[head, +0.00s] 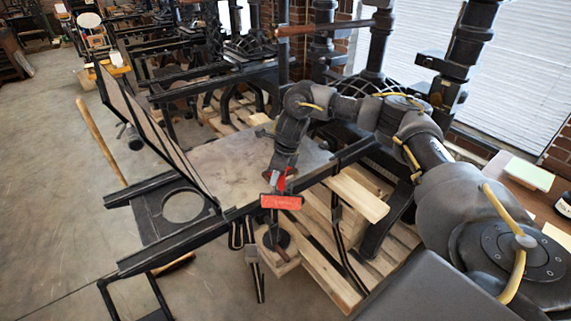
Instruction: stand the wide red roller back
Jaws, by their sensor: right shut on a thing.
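The wide red roller (281,202) shows as a short red bar across the end of my right arm. My right gripper (279,184) is shut on it, with red also showing between the fingers. The roller is in front of the right edge of the press's grey bed (235,165); I cannot tell whether it touches anything below. Much of its handle is hidden by the gripper. My left gripper is not in view.
A raised hinged frame (150,130) stands left of the bed. Wooden pallet slats (325,265), a pale board (357,195) and a dark round piece on wood (277,239) lie right and below. More presses stand behind. Open concrete floor is at left.

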